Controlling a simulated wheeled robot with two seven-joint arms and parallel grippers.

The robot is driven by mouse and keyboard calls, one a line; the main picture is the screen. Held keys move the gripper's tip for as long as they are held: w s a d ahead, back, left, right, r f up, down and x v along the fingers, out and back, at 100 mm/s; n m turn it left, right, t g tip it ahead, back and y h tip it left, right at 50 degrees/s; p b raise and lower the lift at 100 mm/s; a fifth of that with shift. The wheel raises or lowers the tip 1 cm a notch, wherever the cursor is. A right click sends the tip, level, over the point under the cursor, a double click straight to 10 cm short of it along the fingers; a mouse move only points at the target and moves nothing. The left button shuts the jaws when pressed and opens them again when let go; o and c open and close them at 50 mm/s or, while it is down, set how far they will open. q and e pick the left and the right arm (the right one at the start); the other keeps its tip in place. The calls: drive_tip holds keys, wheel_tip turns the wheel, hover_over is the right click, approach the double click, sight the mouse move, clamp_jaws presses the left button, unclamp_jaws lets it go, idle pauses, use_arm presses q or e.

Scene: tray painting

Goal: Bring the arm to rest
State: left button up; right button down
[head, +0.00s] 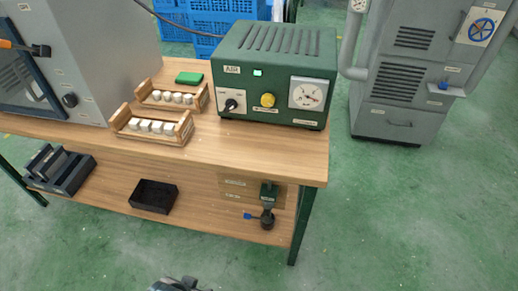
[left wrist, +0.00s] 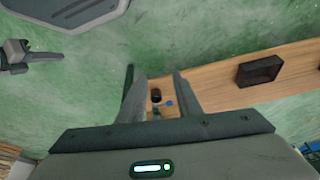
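My left gripper (left wrist: 157,80) shows in the left wrist view with its two fingers apart and nothing held between them. It points toward the floor and the lower shelf of the bench, away from any object. A dark grey jointed part of mine (left wrist: 20,57), seemingly my right gripper, shows at the left edge of that view; its fingers are too unclear to judge. In the head view only a small dark piece of one of my arms (head: 178,285) shows at the bottom edge, clear of the bench; I cannot tell which arm.
The wooden bench (head: 240,151) carries a grey cabinet (head: 95,50), two wooden racks (head: 150,136) of white pieces, a green sponge-like block (head: 189,78) and a green AIR box (head: 275,75). Its lower shelf holds a black tray (head: 153,196). Green floor (head: 400,220) is free at right.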

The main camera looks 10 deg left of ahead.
use_arm(q)
drive_tip(key=d+f+t, duration=0.1)
drive_tip(key=d+f, duration=0.1)
drive_tip(key=f, duration=1.2)
drive_tip(key=s+d+f+t+h, duration=0.1)
drive_tip(key=d+f+t, duration=0.1)
drive_tip(key=f, duration=1.2)
drive_tip(key=shift+d+f+m, duration=0.2)
drive_tip(key=shift+d+m, duration=0.1)
drive_tip(key=shift+d, duration=0.05)
use_arm(e)
drive_tip(key=shift+a, duration=0.2)
drive_tip(key=shift+d, duration=0.3)
